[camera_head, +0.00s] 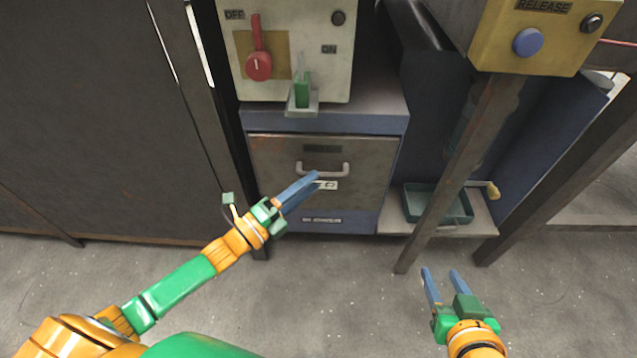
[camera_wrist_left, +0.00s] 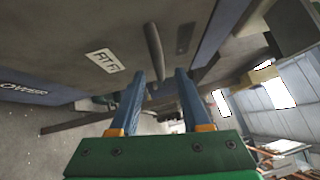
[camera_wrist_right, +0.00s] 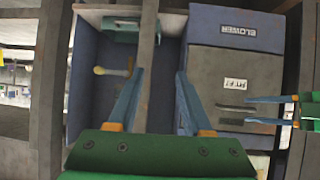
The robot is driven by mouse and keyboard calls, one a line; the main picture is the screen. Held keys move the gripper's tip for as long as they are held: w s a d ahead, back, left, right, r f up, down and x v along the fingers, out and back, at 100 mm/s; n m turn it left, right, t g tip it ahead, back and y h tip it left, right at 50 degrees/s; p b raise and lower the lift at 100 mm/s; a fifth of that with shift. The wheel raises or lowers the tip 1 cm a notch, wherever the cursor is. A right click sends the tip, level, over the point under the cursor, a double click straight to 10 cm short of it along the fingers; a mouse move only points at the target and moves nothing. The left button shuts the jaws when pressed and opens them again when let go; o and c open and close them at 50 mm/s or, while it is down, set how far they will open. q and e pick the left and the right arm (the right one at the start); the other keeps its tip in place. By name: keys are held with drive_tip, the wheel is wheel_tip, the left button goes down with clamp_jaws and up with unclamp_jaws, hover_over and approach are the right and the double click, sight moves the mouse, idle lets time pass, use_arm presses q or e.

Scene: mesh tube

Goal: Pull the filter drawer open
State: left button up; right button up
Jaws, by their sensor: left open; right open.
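The filter drawer (camera_head: 270,170) is a grey metal front in the blue cabinet below the switch panel. It looks shut, flush with the cabinet. Its bar handle (camera_head: 322,174) is near the top middle. In the left wrist view the handle (camera_wrist_left: 154,52) lies ahead, between the lines of the fingers. My left gripper (camera_head: 308,184) is open in front of the drawer, close to the handle; I cannot tell whether it touches. My right gripper (camera_head: 441,271) is open and empty, low on the right, apart from the drawer. The right wrist view shows the drawer front (camera_wrist_right: 240,75) too.
A switch panel (camera_head: 335,60) with a red lever stands above the drawer. A steel post (camera_head: 455,170) rises right of the cabinet, below the yellow release box (camera_head: 560,45). A green tray (camera_head: 420,215) sits on a low shelf. The floor in front is clear.

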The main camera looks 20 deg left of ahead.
use_arm(q)
drive_tip(key=x, duration=0.3)
drive_tip(key=shift+b, duration=0.3)
clamp_jaws()
use_arm(e)
wheel_tip(320, 180, up, 6)
drive_tip(key=w+a+t+y, duration=0.1)
drive_tip(key=w+t, duration=0.1)
drive_tip(key=t, duration=0.1)
drive_tip(key=shift+w+a+f+t, duration=0.15)
drive_tip(key=shift+w+f+t, duration=0.05)
drive_tip(key=shift+w+t, duration=0.15)
idle(0.3)
